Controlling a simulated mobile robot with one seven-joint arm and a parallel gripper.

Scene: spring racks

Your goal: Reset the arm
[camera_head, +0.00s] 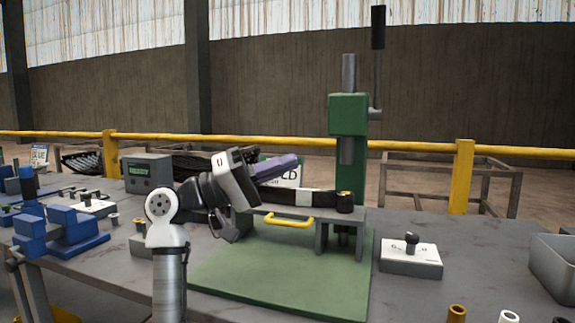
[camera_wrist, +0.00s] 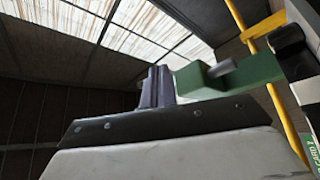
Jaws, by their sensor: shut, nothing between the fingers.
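My arm rises from the bottom of the head view, and my gripper (camera_head: 297,160) points to the right, its purple-grey fingers together. It is in front of the green press (camera_head: 348,115), left of its column, above the grey press table with the yellow handle (camera_head: 290,220). In the wrist view the fingers of my gripper (camera_wrist: 158,70) stand closed side by side with nothing between them. Part of the green press (camera_wrist: 245,75) shows just right of them.
A white block with a black knob (camera_head: 410,262) lies right of the press, and a grey bin (camera_head: 555,265) is at the right edge. A blue vise (camera_head: 62,230) and a grey display box (camera_head: 147,172) are on the left. Yellow railing (camera_head: 290,140) runs behind.

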